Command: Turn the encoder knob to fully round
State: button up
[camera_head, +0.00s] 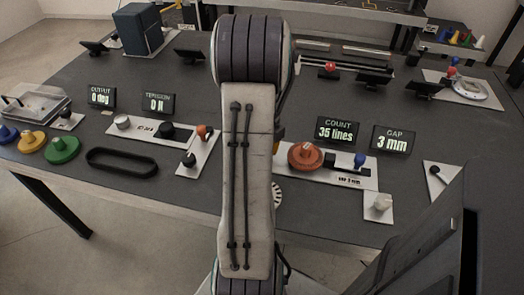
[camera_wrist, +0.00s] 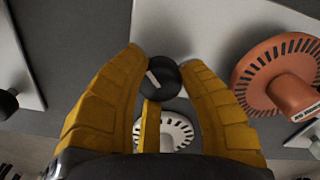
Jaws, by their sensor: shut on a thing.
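A black round knob (camera_wrist: 168,72) with a white pointer line shows in the wrist view, between my yellow fingertips. My gripper (camera_wrist: 162,64) is shut on this knob from both sides. A white slotted disc (camera_wrist: 180,130) lies just below the knob in the picture, partly hidden by my gripper. It also shows in the head view (camera_head: 278,194), at the right edge of my arm. My arm hides the knob and gripper in the head view. The count display (camera_head: 338,131) reads 35 lines.
An orange slotted disc (camera_wrist: 258,92) with a raised hub stands close to the right finger. The head view shows a gap display (camera_head: 393,140) reading 3 mm, a blue knob (camera_head: 360,159) and a cream knob (camera_head: 381,203). Bare dark table lies around the plates.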

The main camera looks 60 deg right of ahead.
jog(key=shift+s+a+f+m, duration=0.1)
jog(key=shift+a+f+m, duration=0.05)
jog(key=shift+m, duration=0.15)
jog(key=o, duration=1.2)
notch_tip(320, 180, up, 12)
dwell(0.4)
